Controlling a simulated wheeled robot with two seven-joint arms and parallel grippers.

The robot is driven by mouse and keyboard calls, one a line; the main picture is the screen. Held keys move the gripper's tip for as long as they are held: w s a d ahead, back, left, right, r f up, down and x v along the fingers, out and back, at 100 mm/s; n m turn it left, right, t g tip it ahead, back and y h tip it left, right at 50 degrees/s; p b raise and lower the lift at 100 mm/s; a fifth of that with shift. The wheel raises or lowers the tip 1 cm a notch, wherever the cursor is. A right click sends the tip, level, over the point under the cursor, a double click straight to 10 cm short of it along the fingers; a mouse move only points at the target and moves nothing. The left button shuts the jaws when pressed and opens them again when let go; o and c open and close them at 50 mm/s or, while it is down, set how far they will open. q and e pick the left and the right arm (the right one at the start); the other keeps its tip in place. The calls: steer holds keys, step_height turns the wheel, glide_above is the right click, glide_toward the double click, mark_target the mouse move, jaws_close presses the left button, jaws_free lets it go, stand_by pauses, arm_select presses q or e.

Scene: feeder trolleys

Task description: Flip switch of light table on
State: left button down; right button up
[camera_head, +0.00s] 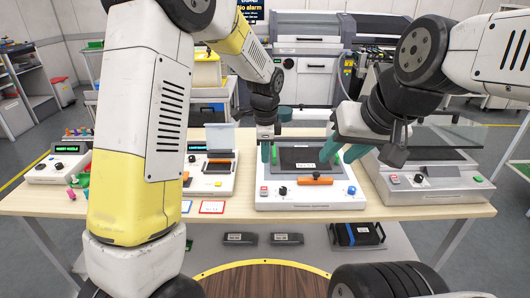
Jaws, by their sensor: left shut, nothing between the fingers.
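A white device (310,201) with a dark panel (298,159) stands at the middle front of the table. Its front has a small red switch (264,190), a black knob (283,191), an orange handle (316,181) and a blue knob (351,190). Its label is too small to read, so I cannot tell if it is the light table. My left gripper (269,155) is shut and empty, pointing down at the device's left rear edge. My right gripper (342,158) is open, with its teal fingers apart over the panel's right side, and nothing shows between them.
A grey device (433,192) with a clear raised lid stands close on the right. Another white device (211,183) and one with a green display (60,165) stand left. Small colored pieces lie at the far left.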

mark_target(265, 187)
arm_select(q)
steer(key=f, duration=0.4)
steer(key=w+f, duration=0.1)
steer(key=f, duration=0.6)
steer(key=shift+w+f, duration=0.3)
steer(key=shift+f, duration=0.05)
steer(key=shift+w+f+g, duration=0.1)
steer(key=shift+f+g, duration=0.15)
steer(key=shift+g, duration=0.05)
steer(key=shift+s+r, duration=0.3)
steer(key=shift+s, duration=0.45)
steer(key=shift+r, duration=0.1)
step_height(265, 187, up, 14)
steer(key=w, duration=0.2)
arm_select(e)
steer(key=shift+w+a, duration=0.35)
steer(key=shift+w, duration=0.05)
